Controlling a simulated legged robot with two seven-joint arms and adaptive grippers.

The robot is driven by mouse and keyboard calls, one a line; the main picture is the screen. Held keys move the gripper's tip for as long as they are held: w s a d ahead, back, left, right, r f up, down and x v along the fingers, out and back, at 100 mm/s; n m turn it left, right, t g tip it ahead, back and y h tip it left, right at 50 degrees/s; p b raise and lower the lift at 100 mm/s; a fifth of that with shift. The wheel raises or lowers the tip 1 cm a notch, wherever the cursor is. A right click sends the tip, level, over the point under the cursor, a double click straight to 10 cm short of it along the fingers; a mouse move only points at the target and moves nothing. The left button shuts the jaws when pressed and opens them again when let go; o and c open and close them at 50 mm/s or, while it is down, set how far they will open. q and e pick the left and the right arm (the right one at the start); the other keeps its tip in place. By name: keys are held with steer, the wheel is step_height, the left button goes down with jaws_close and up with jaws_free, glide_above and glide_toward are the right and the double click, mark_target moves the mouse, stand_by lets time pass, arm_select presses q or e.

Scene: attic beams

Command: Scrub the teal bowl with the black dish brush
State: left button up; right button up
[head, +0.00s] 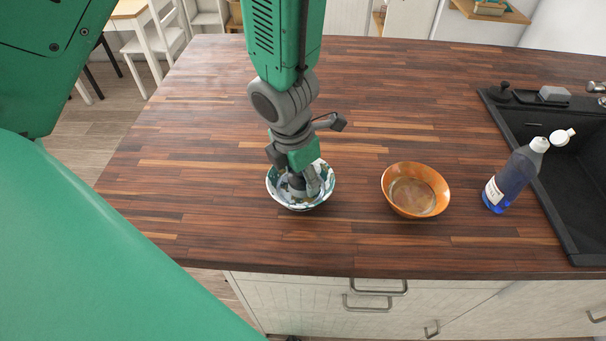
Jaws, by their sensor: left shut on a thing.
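The teal bowl (273,187), white inside with teal and dark patterning, sits upright on the wooden counter, left of the orange bowl. My left gripper (304,186) points down into it from above, its fingers inside the rim. It is shut on a dark thing low in the bowl, which I take to be the black dish brush (296,183). The fingers hide most of that thing, so its shape and whether it touches the bowl's inside cannot be told. My right gripper is not in view.
An orange bowl (415,190) stands to the right of the teal bowl. Further right are a blue bottle (511,180) with a white label and the black sink (553,140). A grey sponge (553,94) lies behind the sink. The counter's left part (180,170) is clear.

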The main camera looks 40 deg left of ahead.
arm_select(q)
steer(key=shift+f+b, duration=0.85)
steer(key=shift+f, duration=0.05)
stand_by(0.5)
steer(key=shift+d, duration=0.1)
stand_by(0.9)
steer(key=shift+w+d+r+p, duration=0.1)
steer(key=shift+w+d+p, duration=0.05)
steer(key=shift+d+p, duration=0.15)
steer(key=shift+w+d, duration=0.1)
steer(key=shift+d, duration=0.1)
steer(key=shift+a, duration=0.1)
steer(key=shift+s+a+f+b, duration=0.2)
steer(key=shift+s+a+b, duration=0.35)
steer(key=shift+s+b, duration=0.15)
steer(key=shift+s+a+r, duration=0.15)
steer(key=shift+s+a, duration=0.1)
steer(key=shift+s, duration=0.05)
